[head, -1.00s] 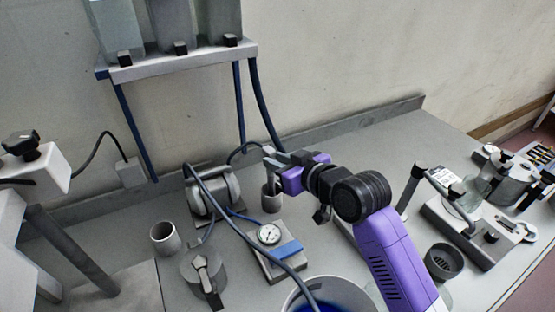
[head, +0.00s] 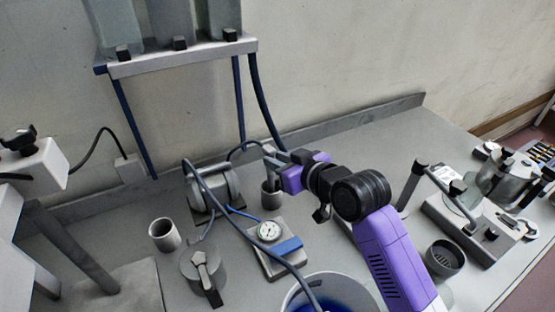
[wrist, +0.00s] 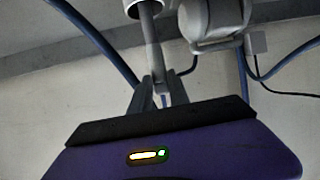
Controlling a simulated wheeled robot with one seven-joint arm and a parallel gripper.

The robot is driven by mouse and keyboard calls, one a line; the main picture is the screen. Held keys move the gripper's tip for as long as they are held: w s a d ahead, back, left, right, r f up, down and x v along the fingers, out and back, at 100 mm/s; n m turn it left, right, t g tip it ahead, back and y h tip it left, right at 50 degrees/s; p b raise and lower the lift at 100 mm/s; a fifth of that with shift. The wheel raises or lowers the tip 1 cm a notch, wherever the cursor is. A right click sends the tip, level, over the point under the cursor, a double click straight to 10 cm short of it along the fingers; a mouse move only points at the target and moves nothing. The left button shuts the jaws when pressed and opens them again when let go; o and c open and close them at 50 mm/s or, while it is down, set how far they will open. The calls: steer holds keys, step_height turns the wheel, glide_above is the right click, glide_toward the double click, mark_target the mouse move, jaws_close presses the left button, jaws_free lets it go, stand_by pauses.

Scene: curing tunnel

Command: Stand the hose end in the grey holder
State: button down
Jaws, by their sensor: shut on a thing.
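My gripper (head: 271,157) is shut on the hose end (wrist: 150,35), a grey rod, above the back middle of the bench. The wrist view also shows my gripper's fingers (wrist: 159,85) closed around the rod. The rod points down into the mouth of a small grey cup-shaped holder (head: 271,199), directly below my fingers. The holder shows at the top of the wrist view (wrist: 161,16), with the rod's tip hidden inside its rim. I cannot tell whether the rod touches the holder's bottom.
A pump-like grey cylinder (head: 222,184) stands left of the holder, and a gauge block (head: 269,231) in front. Another grey cup (head: 164,235), a lidded pot (head: 201,268) and a bucket (head: 292,294) stand nearer. A clamp stand (head: 455,222) is at right.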

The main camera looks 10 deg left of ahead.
steer(key=shift+f, duration=0.35)
stand_by(0.6)
steer(key=c, duration=0.5)
jaws_free()
steer(key=shift+s+d, duration=0.1)
steer(key=shift+p+v, duration=1.1)
steer(key=shift+v, duration=3)
steer(key=shift+r, duration=0.15)
